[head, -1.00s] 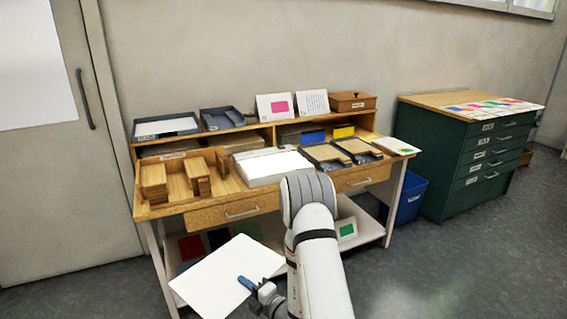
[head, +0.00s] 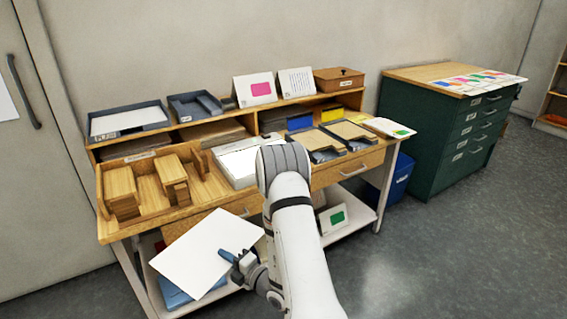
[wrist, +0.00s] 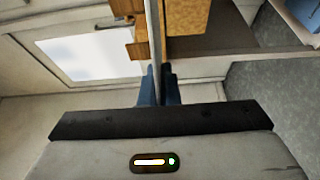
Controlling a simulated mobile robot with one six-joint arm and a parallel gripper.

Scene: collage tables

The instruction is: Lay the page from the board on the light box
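My gripper (head: 232,257) is shut on a white page (head: 195,252), holding it by its right edge in front of the desk. In the wrist view the blue fingers (wrist: 160,90) close on the page, which shows edge-on as a thin upright strip (wrist: 154,35). The face of the page turned to the head camera looks blank. The light box (head: 236,166) is a white flat box on the desktop, partly hidden behind my arm; its panel looks white and bare where it shows. I cannot make out the board.
Wooden racks (head: 150,190) stand left of the light box, and dark trays with brown boards (head: 350,132) to its right. A shelf behind carries grey trays (head: 128,120), two cards and a wooden box (head: 338,78). A green cabinet (head: 440,130) and blue bin (head: 399,178) stand right.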

